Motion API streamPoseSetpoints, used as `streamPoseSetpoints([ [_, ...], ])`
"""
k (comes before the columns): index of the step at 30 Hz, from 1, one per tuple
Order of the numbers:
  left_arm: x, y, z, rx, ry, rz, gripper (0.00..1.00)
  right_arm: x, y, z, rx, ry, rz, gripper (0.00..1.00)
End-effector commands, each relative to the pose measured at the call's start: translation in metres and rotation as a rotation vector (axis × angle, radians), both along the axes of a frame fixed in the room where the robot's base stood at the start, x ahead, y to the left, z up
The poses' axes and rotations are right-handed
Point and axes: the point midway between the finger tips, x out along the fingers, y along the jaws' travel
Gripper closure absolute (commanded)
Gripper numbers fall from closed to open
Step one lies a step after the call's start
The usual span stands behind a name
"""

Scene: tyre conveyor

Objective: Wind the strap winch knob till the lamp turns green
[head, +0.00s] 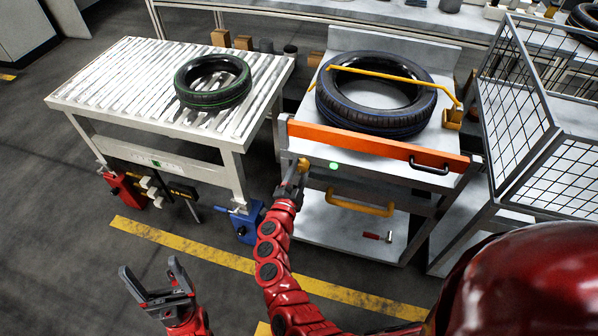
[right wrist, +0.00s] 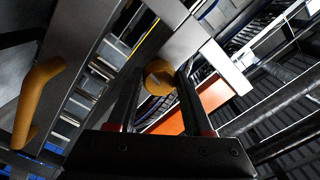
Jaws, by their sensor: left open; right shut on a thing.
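The yellow winch knob (head: 303,164) is at the left front corner of the cart, below the orange bar. My right gripper (head: 297,174) is shut on it. In the right wrist view the round knob (right wrist: 159,77) sits between the fingers of my right gripper (right wrist: 158,80). The lamp (head: 333,165) on the cart's front edge, right of the knob, glows green. A yellow strap (head: 385,76) runs across a tyre (head: 375,100) on the cart top. My left gripper (head: 157,285) is open and empty, low over the floor.
A roller table (head: 130,95) with a green-striped tyre (head: 212,82) stands at the left. The orange bar (head: 375,145) crosses the cart front, above a yellow handle (head: 360,204). A wire cage (head: 515,110) stands close at the right.

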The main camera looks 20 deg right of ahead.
Motion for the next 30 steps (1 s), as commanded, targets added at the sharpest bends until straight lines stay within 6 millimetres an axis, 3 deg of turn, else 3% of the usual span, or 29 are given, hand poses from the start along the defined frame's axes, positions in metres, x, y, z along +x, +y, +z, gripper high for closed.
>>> streamPoseSetpoints([
  [4,0.0,0.0,0.0,0.0,0.0,0.0,0.19,0.0,0.0,0.0,0.0,0.001,0.001,1.0],
  [5,0.0,0.0,0.0,0.0,0.0,0.0,0.19,0.0,0.0,0.0,0.0,0.001,0.001,0.46],
  [9,0.0,0.0,0.0,0.0,0.0,0.0,0.19,0.0,0.0,0.0,0.0,0.001,0.001,0.21],
  [20,0.0,0.0,0.0,0.0,0.0,0.0,0.19,-0.003,0.003,-0.001,-0.001,0.002,0.002,0.19],
  [26,0.0,0.0,-0.002,0.0,0.0,0.0,0.19,-0.029,0.021,-0.002,0.0,0.004,0.003,0.19],
  [30,0.0,0.0,-0.004,0.0,0.0,0.0,0.19,-0.06,0.043,-0.003,0.001,0.005,0.006,0.19],
])
